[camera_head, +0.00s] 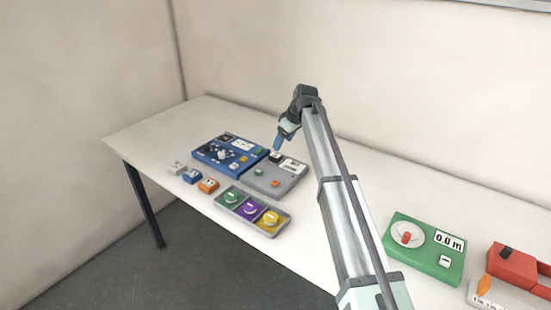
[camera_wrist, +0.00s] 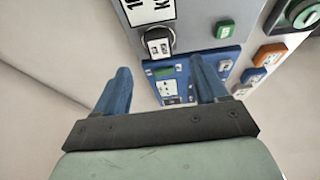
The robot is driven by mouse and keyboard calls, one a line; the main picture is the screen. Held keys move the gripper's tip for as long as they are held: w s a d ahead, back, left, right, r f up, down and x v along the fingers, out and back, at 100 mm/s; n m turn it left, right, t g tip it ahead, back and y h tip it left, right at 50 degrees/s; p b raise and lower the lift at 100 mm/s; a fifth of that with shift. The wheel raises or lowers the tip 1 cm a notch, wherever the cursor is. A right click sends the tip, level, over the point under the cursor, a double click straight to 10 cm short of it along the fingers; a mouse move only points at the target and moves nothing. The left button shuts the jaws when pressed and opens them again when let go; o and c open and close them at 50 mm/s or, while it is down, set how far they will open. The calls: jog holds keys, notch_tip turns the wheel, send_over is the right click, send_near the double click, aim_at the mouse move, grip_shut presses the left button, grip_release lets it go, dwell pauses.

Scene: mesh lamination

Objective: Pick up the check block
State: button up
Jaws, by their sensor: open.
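A white block (camera_head: 177,167), a blue block (camera_head: 191,175) and an orange block (camera_head: 208,185) stand in a row on the table, left of the blue panel. They also show at the right of the wrist view, the orange block (camera_wrist: 270,55) nearest the top. Their markings are too small to tell which is the check block. My gripper (camera_head: 277,147) is open and empty, above the far side of the panels and apart from these blocks. In the wrist view its blue fingers (camera_wrist: 160,65) frame part of the blue panel (camera_wrist: 189,78).
The blue panel (camera_head: 208,158) adjoins a grey panel (camera_head: 292,180) with a black knob (camera_wrist: 158,42). A green device (camera_head: 425,262) and a red one (camera_head: 513,272) stand at the right. Bare table surrounds them.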

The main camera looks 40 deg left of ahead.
aim_at(275, 155)
jog(key=x, duration=0.8)
jog(key=shift+w+a, duration=0.1)
jog(key=shift+a, duration=0.15)
jog(key=shift+r, duration=0.15)
jog(key=c, duration=1.3)
